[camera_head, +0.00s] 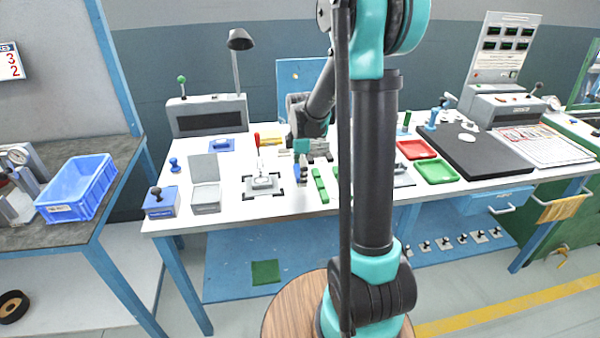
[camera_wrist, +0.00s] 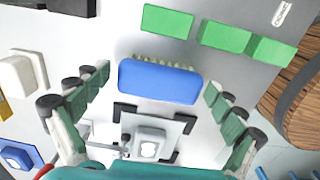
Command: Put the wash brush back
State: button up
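The wash brush, a blue block with a fringe of pale bristles along one edge, lies in the middle of the wrist view (camera_wrist: 160,81). In the head view the blue brush (camera_head: 301,173) is partly covered by my gripper, between the black-cornered fixture (camera_head: 262,188) and the green blocks (camera_head: 321,186). My gripper (camera_wrist: 158,88) is open, with one finger on each side of the brush and a gap visible on both sides. It also shows in the head view (camera_head: 308,158), pointing down over the bench. I cannot tell its exact height above the brush.
The white bench (camera_head: 226,217) is crowded. A red-handled tool (camera_head: 258,145) stands at the fixture, left of the brush. A red tray (camera_head: 416,149), a green tray (camera_head: 436,172) and a black mat (camera_head: 475,160) lie to the right. A blue crate (camera_head: 78,188) stands on the left table.

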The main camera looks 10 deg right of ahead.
jog(key=shift+r, duration=0.1)
notch_tip(320, 180, up, 12)
jog(key=s+d+f+m+t, duration=0.2)
jog(key=s+f+m, duration=0.4)
jog(key=s+m, duration=0.3)
jog(key=s+d+f+m+t, duration=0.2)
jog(key=s+f+m, duration=0.5)
jog(key=s, duration=0.6)
jog(key=shift+m, duration=1)
